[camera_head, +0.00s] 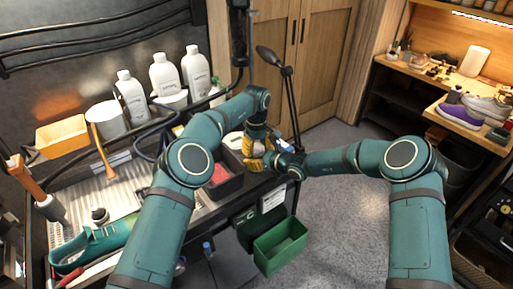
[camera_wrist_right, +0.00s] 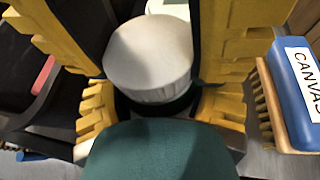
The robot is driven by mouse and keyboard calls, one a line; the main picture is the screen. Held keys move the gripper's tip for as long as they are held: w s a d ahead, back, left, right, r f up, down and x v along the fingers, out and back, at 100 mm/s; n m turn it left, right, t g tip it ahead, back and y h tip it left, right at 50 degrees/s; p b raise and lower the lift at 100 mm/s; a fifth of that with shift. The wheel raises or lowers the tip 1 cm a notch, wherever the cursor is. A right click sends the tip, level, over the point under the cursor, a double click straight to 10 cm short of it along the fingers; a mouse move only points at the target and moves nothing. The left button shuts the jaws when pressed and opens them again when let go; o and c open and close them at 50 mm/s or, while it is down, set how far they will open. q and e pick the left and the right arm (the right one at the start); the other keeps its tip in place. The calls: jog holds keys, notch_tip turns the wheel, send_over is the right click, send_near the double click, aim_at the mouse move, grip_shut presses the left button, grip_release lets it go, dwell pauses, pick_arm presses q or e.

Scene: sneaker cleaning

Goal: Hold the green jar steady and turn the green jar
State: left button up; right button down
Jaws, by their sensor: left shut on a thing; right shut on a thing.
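My left gripper (camera_head: 256,144) reaches down from above, and my right gripper (camera_head: 268,158) comes in from the right. Their yellow fingers crowd together and mostly hide what they hold. The right wrist view shows a pale round top (camera_wrist_right: 150,58) between yellow fingers with dark pads, apparently part of the held jar. The jar's green body cannot be made out for sure. A rounded teal surface fills the bottom of that view; I cannot tell whether it is the jar or my own part. Both grippers are shut on the jar.
A blue brush labelled CANVAS (camera_wrist_right: 293,90) is close beside the fingers at right. A dark tray (camera_head: 232,187) with something red stands below left. White bottles (camera_head: 165,78) line the bench back. A green bin (camera_head: 280,246) hangs below. Open floor lies to the right.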

pick_arm(q)
jog(key=n, duration=0.9)
jog(key=o, duration=1.2)
jog(key=shift+o, duration=0.2)
jog(key=shift+r, duration=0.15)
jog(key=shift+r, duration=2.15)
pick_arm(e)
grip_release()
